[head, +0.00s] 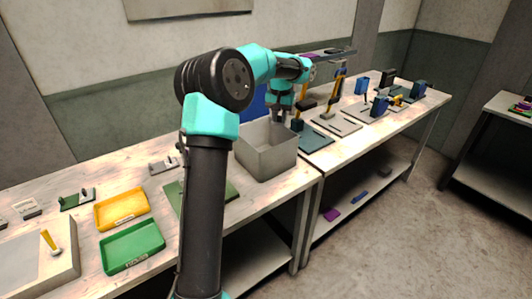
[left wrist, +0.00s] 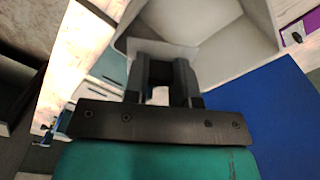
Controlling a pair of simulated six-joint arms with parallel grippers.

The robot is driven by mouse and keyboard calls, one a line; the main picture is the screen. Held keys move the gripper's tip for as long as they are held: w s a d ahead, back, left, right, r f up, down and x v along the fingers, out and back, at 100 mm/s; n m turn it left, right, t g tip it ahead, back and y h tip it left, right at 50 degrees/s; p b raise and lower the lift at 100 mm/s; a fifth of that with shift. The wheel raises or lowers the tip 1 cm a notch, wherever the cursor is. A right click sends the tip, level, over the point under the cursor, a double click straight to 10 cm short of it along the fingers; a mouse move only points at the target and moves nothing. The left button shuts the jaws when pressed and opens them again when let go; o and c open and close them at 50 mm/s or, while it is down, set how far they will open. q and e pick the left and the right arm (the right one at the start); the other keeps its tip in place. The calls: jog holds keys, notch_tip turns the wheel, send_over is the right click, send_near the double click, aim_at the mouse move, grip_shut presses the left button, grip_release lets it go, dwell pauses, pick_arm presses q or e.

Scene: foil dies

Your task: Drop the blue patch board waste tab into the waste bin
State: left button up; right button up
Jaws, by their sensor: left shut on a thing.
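The waste bin (head: 262,163) is an open grey box on the bench; its pale inner walls also show in the left wrist view (left wrist: 225,35). My left gripper (head: 279,118) points down over the bin's opening, near its back rim. In the left wrist view its two dark fingers (left wrist: 166,75) are close together, with the bin's interior beyond them. My right gripper is not in view.
A blue panel (head: 255,103) stands behind the bin and fills the right of the left wrist view (left wrist: 270,115). A yellow tray (head: 122,208) and a green tray (head: 132,247) lie at left. A teal mat (head: 316,141) and several fixtures are right of the bin.

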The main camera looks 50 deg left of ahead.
pick_arm(q)
jog(key=s+a+n, duration=0.1)
jog(key=s+a, duration=0.1)
jog(key=a, duration=0.5)
jog(key=shift+s+a, duration=0.3)
jog(key=shift+s, duration=0.1)
notch_tip(320, 180, down, 6)
jog(key=shift+r, duration=0.1)
jog(key=o, duration=1)
jog(key=shift+c, duration=0.2)
jog(key=shift+r, duration=0.1)
